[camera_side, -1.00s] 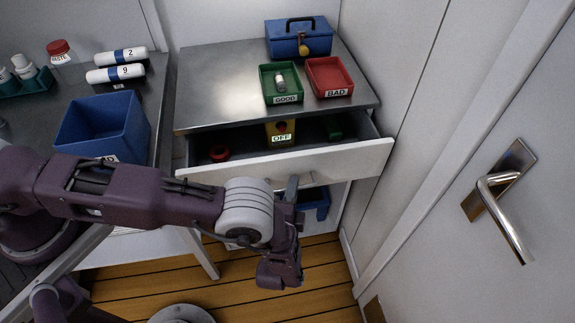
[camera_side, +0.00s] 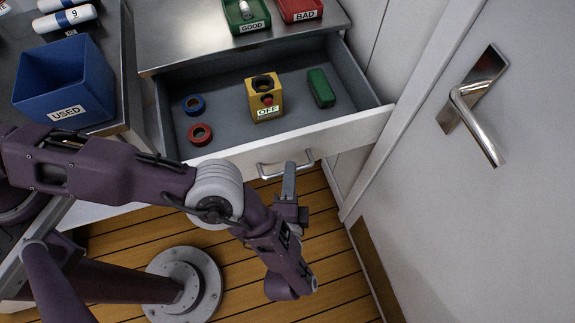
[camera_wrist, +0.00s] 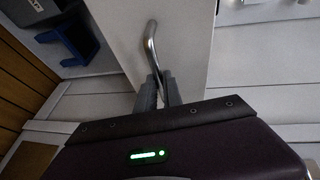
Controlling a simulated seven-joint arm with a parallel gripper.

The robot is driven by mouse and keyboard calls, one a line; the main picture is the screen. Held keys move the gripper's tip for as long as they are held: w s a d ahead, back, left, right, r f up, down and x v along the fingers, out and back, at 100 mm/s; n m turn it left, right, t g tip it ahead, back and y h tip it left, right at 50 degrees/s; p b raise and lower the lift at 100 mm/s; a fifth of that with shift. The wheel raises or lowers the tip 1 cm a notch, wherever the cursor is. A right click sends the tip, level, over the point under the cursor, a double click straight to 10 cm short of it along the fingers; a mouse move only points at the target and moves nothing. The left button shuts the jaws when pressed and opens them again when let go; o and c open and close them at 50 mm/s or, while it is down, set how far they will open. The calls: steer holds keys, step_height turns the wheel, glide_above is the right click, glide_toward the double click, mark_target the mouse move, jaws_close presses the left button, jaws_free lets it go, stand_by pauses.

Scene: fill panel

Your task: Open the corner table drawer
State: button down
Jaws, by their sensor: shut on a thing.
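The corner table drawer (camera_side: 345,129) is pulled well out from under the metal table top (camera_side: 190,27), and its inside shows from above. Its metal bar handle (camera_side: 268,173) is on the white front panel.
The drawer holds a yellow OFF box (camera_side: 265,103), a green block (camera_side: 320,88), a blue ring (camera_side: 194,104) and a red ring (camera_side: 200,134). A blue USED bin (camera_side: 65,85) stands on the left table. A door with a lever handle (camera_side: 475,125) is at the right.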

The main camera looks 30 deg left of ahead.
steer(key=shift+s+d+f, duration=0.15)
steer(key=shift+s+d, duration=0.1)
steer(key=c, duration=1.5)
jaws_free()
steer(key=shift+w+a, duration=0.1)
step_height(320, 180, up, 8)
steer(key=s+d, duration=0.1)
steer(key=s, duration=0.1)
steer(key=shift+s+f, duration=0.15)
steer(key=shift+s, duration=0.25)
